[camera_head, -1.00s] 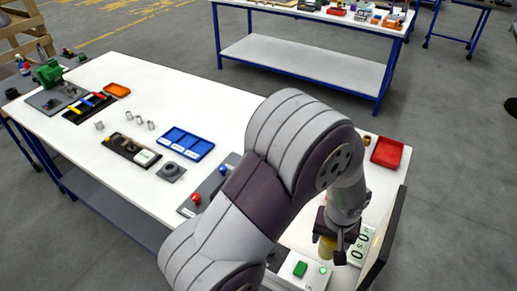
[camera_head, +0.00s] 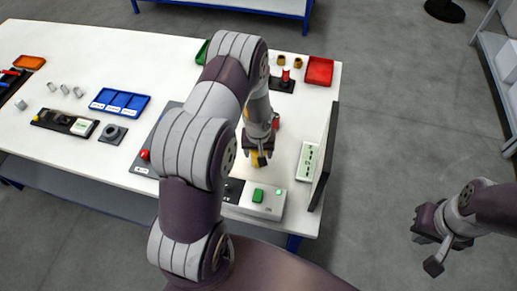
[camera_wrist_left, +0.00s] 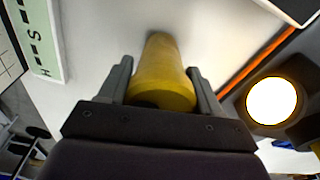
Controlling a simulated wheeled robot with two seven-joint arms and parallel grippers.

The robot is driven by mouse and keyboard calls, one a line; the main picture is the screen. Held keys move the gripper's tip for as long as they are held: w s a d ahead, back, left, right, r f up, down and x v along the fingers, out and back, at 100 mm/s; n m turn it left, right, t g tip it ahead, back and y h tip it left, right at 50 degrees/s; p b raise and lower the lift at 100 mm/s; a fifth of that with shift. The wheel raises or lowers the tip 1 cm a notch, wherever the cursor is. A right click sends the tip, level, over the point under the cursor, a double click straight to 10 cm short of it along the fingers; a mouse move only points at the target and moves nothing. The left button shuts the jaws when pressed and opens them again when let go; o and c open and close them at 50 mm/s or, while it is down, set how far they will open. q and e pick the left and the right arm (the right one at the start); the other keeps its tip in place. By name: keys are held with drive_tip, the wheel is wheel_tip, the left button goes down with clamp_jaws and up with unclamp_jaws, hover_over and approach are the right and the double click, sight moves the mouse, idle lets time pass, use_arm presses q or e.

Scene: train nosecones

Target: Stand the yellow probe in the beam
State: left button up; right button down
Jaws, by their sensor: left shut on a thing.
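The yellow probe (camera_wrist_left: 163,75) is a yellow cylinder between the two fingers of my left gripper (camera_wrist_left: 163,88) in the left wrist view. My left gripper (camera_head: 258,157) is shut on it. In the head view the probe (camera_head: 256,159) is mostly hidden by the gripper, above the right part of the white table. I cannot tell whether its far end touches the surface. A bright round lamp (camera_wrist_left: 272,101) in a dark housing is right of the probe in the wrist view. No beam is clearly visible. My right gripper (camera_head: 427,243) is open and empty, beyond the table's right edge.
A dark upright panel (camera_head: 325,158) and a pale green marked board (camera_head: 308,161) are right of my left gripper. A control box (camera_head: 267,202) with a green button is in front. A red tray (camera_head: 319,72) is behind. The blue tray (camera_head: 120,101) is left.

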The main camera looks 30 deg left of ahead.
use_arm(q)
drive_tip(key=shift+f, duration=0.1)
drive_tip(key=o, duration=1.1)
drive_tip(key=shift+s, duration=0.1)
